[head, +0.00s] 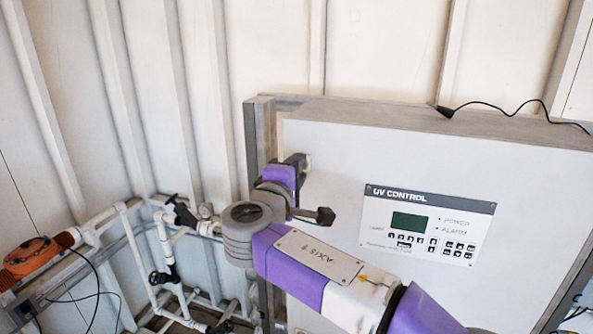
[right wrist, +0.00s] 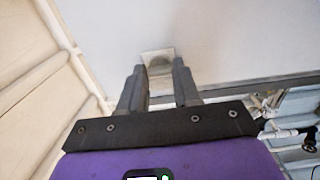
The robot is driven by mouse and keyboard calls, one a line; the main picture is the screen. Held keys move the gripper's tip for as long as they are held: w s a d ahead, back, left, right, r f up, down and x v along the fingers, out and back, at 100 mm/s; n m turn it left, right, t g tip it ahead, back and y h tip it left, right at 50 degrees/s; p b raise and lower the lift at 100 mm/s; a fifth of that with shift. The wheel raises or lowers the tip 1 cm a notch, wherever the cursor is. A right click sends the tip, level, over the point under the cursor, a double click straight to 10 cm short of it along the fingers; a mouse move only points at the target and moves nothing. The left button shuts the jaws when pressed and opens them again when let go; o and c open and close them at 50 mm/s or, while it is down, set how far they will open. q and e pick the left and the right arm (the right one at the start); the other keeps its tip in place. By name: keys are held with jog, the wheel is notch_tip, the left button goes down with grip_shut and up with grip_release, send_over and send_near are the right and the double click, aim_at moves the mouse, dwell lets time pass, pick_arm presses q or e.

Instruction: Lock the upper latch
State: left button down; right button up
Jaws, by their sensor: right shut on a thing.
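The upper latch (right wrist: 158,60) is a small pale metal piece on the light grey cabinet face in the right wrist view. My right gripper (right wrist: 159,78) has its two dark fingers on either side of the latch, shut on it. In the head view my right gripper (head: 299,162) reaches the upper left edge of the UV control cabinet (head: 335,150), and the latch is mostly hidden there by the fingers. How far the latch is turned cannot be told. My left gripper is not in view.
The cabinet front carries a control panel (head: 427,225) with a small green screen. A black cable (head: 510,105) lies along the cabinet top. White pipes with black valves (head: 165,275) and an orange pump-like unit (head: 33,257) stand at the left. A ribbed white wall is behind.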

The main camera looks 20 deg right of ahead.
jog(key=o, duration=1.1)
jog(key=shift+c, duration=0.2)
jog(key=shift+s, duration=0.1)
jog(key=b+v, duration=0.1)
jog(key=v, duration=0.6)
jog(key=shift+s+a+b, duration=0.15)
jog(key=shift+s+b, duration=0.05)
jog(key=shift+b, duration=0.1)
jog(key=shift+f, duration=0.1)
